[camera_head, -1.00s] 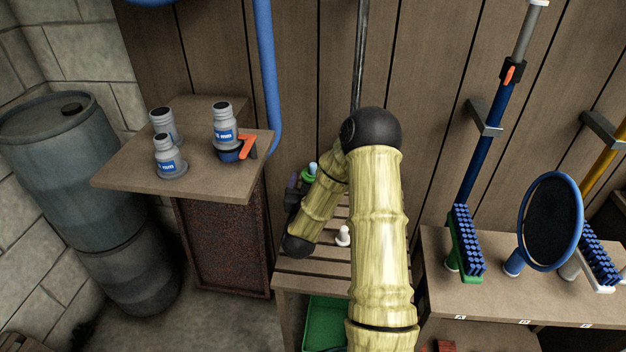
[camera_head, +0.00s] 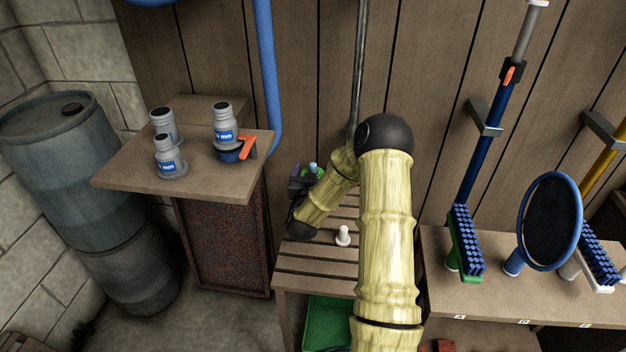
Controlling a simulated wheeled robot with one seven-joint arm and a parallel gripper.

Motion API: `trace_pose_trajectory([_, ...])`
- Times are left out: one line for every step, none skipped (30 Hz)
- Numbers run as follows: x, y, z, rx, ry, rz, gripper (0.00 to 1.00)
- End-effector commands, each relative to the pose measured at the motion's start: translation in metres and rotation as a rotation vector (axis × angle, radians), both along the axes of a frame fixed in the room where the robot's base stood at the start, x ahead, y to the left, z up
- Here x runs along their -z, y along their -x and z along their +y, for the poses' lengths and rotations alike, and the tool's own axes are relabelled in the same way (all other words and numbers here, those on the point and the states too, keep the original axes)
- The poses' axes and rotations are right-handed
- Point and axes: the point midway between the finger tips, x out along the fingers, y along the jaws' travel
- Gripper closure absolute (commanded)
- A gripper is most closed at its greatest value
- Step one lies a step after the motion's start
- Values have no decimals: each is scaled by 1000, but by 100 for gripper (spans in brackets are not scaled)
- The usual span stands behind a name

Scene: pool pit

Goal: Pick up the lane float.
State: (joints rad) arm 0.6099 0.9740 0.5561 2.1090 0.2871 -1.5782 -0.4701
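A small object with green and light-blue parts (camera_head: 314,169) stands at the back of the slatted wooden bench (camera_head: 310,265). It is mostly hidden by my arm and gripper, and I cannot tell for sure whether it is the lane float. My gripper (camera_head: 298,186) is a small dark shape just left of that object, beyond my black wrist joint. It looks very near the object, but I cannot tell if they touch. Its fingers are too dark and small to show whether they are open or shut.
A small white peg-like piece (camera_head: 343,236) stands on the bench, right of my wrist. A green crate (camera_head: 326,325) is below. Grey fittings (camera_head: 170,160) stand on the left shelf (camera_head: 125,168). Brushes (camera_head: 466,242) and a blue-rimmed oval net (camera_head: 550,222) are at right.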

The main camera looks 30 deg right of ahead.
Motion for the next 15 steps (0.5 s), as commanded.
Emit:
trace_pose_trajectory([0,0,0,0,0,0,31])
trace_pose_trajectory([0,0,0,0,0,0,37])
trace_pose_trajectory([0,0,0,0,0,0,45])
trace_pose_trajectory([0,0,0,0,0,0,51])
trace_pose_trajectory([0,0,0,0,0,0,57])
trace_pose_trajectory([0,0,0,0,0,0,65])
trace_pose_trajectory([0,0,0,0,0,0,66])
trace_pose_trajectory([0,0,0,0,0,0,69])
trace_pose_trajectory([0,0,0,0,0,0,69])
trace_pose_trajectory([0,0,0,0,0,0,69])
trace_pose_trajectory([0,0,0,0,0,0,69])
trace_pose_trajectory([0,0,0,0,0,0,69])
trace_pose_trajectory([0,0,0,0,0,0,69])
trace_pose_trajectory([-1,0,0,0,1,-1,69])
trace_pose_trajectory([-2,0,0,0,1,-1,69])
